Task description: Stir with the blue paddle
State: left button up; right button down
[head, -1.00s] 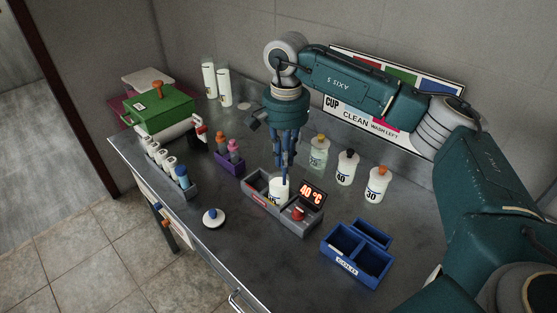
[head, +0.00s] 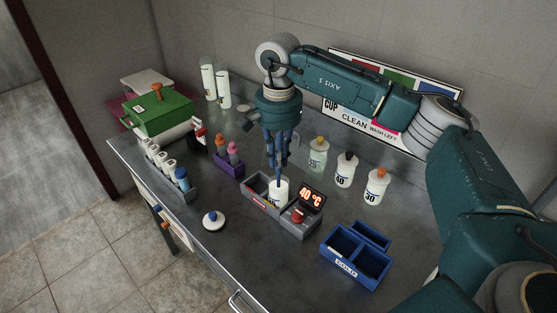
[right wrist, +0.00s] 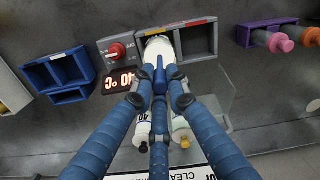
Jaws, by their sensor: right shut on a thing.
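My right gripper (head: 278,160) is shut on the blue paddle, pointing down over the warmer. The blue paddle (right wrist: 160,76) shows between the blue fingertips in the right wrist view, and its lower end goes down into the mouth of a white cup (head: 279,190). That end is hidden inside the cup. The cup also shows in the right wrist view (right wrist: 158,48). It stands upright in one bay of the grey warmer (head: 299,228), whose display (head: 311,198) reads 40 °C. My left gripper is not in view.
Bottles (head: 346,170) stand behind the warmer on the right. A blue two-bay box (head: 345,268) is at the front right. A white lid (head: 213,221) lies front left. A purple rack (head: 228,165), a bottle rack (head: 183,191) and a green box (head: 158,113) are left.

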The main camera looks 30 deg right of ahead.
notch_tip(320, 180, up, 11)
jog(key=p, duration=0.7)
dwell(0.3)
jog(key=shift+f, duration=0.1)
dwell(0.3)
